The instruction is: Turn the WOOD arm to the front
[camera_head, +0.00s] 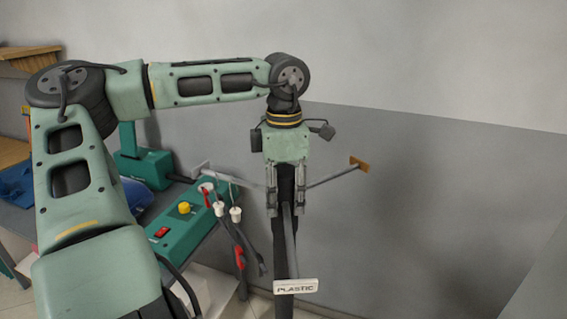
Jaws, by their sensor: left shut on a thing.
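A dark upright post (285,244) carries thin grey arms. The arm labelled PLASTIC (290,252) points toward me, with its white plate (296,286) at the end. An arm with a brown, wood-coloured plate (359,163) points right and back; no lettering shows on it. Another arm with a pale plate (200,170) points left. My left gripper (286,208) points down at the post's top, its fingers on either side of the PLASTIC arm's inner end. It appears shut on that arm; the exact contact is partly hidden. My right gripper is out of view.
A table (200,232) at the left holds a green device (190,222) with a yellow knob and red switch. Cables with white and red ends hang beside the post. A grey wall (430,200) stands close behind; space to the right is free.

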